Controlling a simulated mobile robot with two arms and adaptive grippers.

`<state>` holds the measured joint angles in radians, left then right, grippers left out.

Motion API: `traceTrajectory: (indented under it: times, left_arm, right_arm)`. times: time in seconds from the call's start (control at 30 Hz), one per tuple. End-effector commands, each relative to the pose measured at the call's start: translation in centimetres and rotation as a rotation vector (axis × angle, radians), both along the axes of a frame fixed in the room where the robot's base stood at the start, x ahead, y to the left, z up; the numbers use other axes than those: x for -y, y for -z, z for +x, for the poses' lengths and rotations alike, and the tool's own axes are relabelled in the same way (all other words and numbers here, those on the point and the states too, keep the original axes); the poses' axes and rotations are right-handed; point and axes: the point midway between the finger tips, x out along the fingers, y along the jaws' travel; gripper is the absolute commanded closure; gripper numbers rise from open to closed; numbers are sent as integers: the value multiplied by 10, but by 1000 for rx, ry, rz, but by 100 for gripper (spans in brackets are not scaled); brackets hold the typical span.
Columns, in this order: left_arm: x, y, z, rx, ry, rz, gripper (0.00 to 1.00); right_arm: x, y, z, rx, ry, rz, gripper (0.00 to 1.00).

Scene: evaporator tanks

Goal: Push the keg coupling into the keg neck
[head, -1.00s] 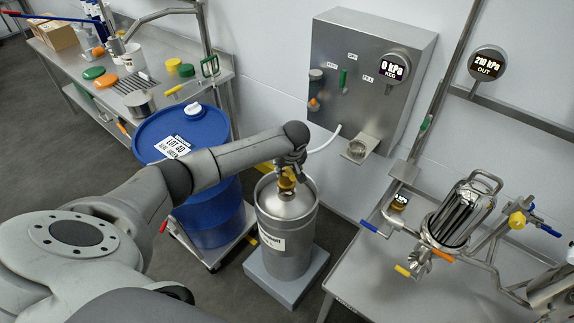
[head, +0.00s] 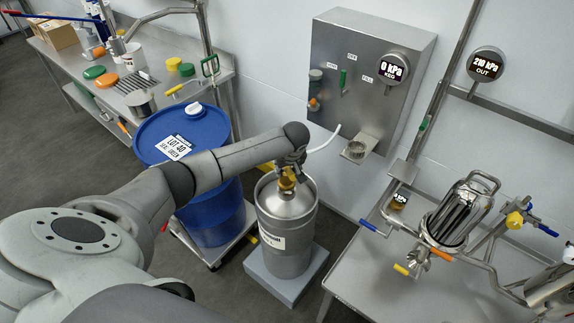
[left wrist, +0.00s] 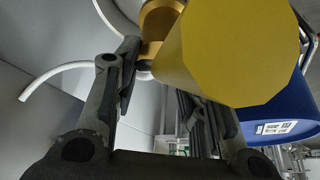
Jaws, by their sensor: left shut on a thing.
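The steel keg (head: 290,245) stands upright on a grey block, with a white label on its side. The brass-yellow keg coupling (head: 287,184) is at the top middle of the keg, over its neck. My left gripper (head: 289,163) is above the keg, shut on the coupling. In the left wrist view the coupling's gold body (left wrist: 160,22) and a large yellow cylinder (left wrist: 235,50) fill the upper part, beyond the dark fingers (left wrist: 165,95). The keg neck is hidden beneath the coupling, so I cannot tell how deep it sits.
A blue drum (head: 215,200) on a low trolley stands close left of the keg. A wall panel (head: 350,70) reads 0 kPa, and a white hose (head: 325,140) hangs by it. A steel table (head: 375,285) with piping is on the right.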

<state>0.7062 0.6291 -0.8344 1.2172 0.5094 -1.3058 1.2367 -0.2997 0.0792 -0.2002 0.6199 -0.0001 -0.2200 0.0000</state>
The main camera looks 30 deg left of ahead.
Motion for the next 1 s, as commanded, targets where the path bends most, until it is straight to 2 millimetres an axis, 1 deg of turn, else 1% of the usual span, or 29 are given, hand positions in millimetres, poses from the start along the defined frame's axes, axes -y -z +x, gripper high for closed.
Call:
traceTrajectory:
  times: [0.37, 1.0]
  left_arm:
    - [0, 1, 1, 2, 0, -1, 100]
    - [0, 20, 1, 1, 0, 0, 100]
  right_arm:
    - [0, 1, 0, 0, 0, 0, 60]
    - [1, 8, 0, 0, 0, -1, 60]
